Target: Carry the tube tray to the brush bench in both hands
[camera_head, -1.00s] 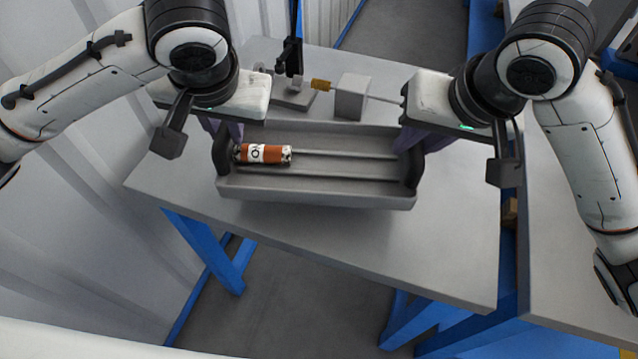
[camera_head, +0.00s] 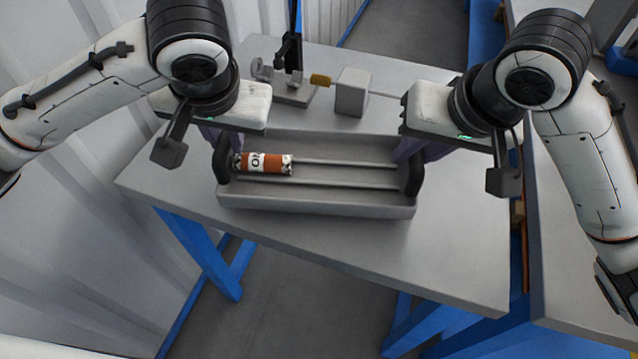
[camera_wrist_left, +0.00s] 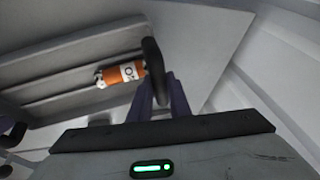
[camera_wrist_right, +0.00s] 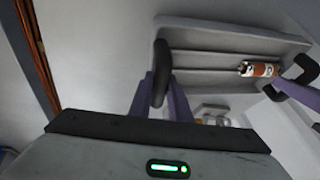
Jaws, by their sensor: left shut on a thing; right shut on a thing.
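The grey tube tray (camera_head: 316,201) is in the middle of the head view, over the grey bench. It has a black handle at each end, and an orange and white tube (camera_head: 263,163) lies at its left end beside the rails. My left gripper (camera_head: 216,140) is shut on the left handle (camera_head: 221,158); the left wrist view shows its purple fingers (camera_wrist_left: 160,100) at that handle. My right gripper (camera_head: 408,148) is shut on the right handle (camera_head: 414,172), also seen in the right wrist view (camera_wrist_right: 160,75). Whether the tray touches the bench cannot be told.
The grey bench (camera_head: 430,240) has blue legs. At its back stand a small fixture with a black post (camera_head: 290,60), a grey block (camera_head: 352,92) and a brush-like rod with a yellow-brown end (camera_head: 320,80). Another bench (camera_head: 585,270) is at the right. A ribbed wall is at the left.

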